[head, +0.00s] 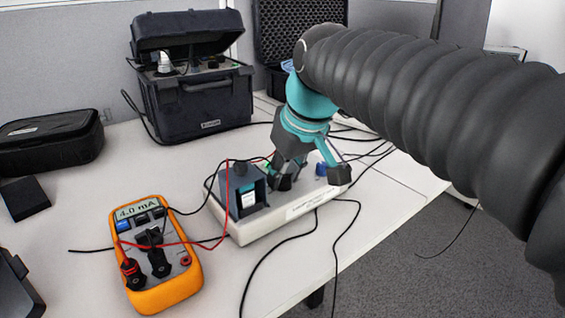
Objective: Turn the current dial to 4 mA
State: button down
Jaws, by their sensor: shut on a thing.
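My gripper (311,178) points down over the white box (275,227) on the table. Its dark fingertips are low on the box's top face, shut on the current dial, which the fingers mostly hide. The dial's marks cannot be read from here. A small blue part (321,169) shows between the fingers. The orange multimeter (180,288) lies at the left front of the box, and its display (136,210) reads 4.0 mA.
Red and black leads run between the multimeter and the box. A dark module (247,198) stands on the box's left part. Behind are an open black case (205,105) and a black pouch (45,143). Cables cross the table. The table's right edge drops to grey carpet (420,240).

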jog(key=shift+d+f+n, duration=0.15)
jog(key=shift+n, duration=0.15)
jog(key=c, duration=0.9)
grip_release()
jog(key=shift+o, duration=0.2)
jog(key=shift+r, duration=0.2)
jog(key=v, duration=1.1)
jog(key=shift+r, duration=0.35)
jog(key=shift+s+d, duration=0.15)
